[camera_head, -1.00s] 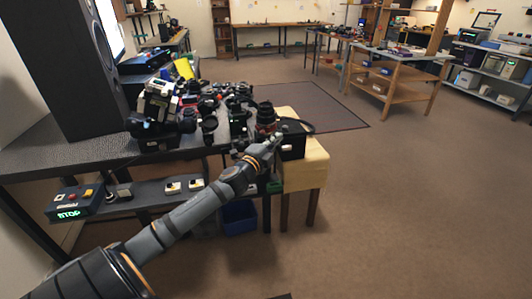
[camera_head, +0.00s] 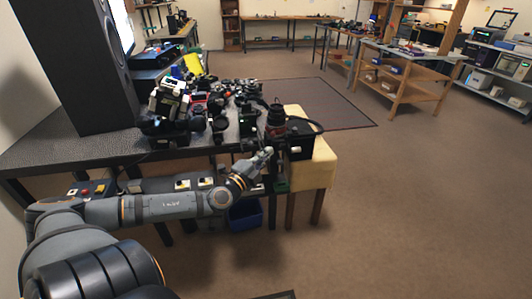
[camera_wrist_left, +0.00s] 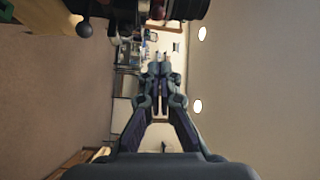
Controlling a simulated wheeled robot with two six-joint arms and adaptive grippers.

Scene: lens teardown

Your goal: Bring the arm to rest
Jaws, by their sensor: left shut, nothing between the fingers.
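My left arm comes in from the lower left in the head view, bent at the elbow. Its gripper (camera_head: 264,156) is just in front of the bench's right end, below and in front of a dark lens (camera_head: 276,120). In the left wrist view the gripper (camera_wrist_left: 160,68) has its two fingers side by side, shut and empty. A dark cylindrical part with a small ball-ended knob (camera_wrist_left: 84,29) shows at the top of that view, apart from the fingertips. My right gripper is in neither view.
The dark bench (camera_head: 60,143) carries a tall black speaker (camera_head: 78,60) and several camera parts. A blue bin (camera_head: 245,214) stands below. The floor (camera_head: 420,200) to the right is clear.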

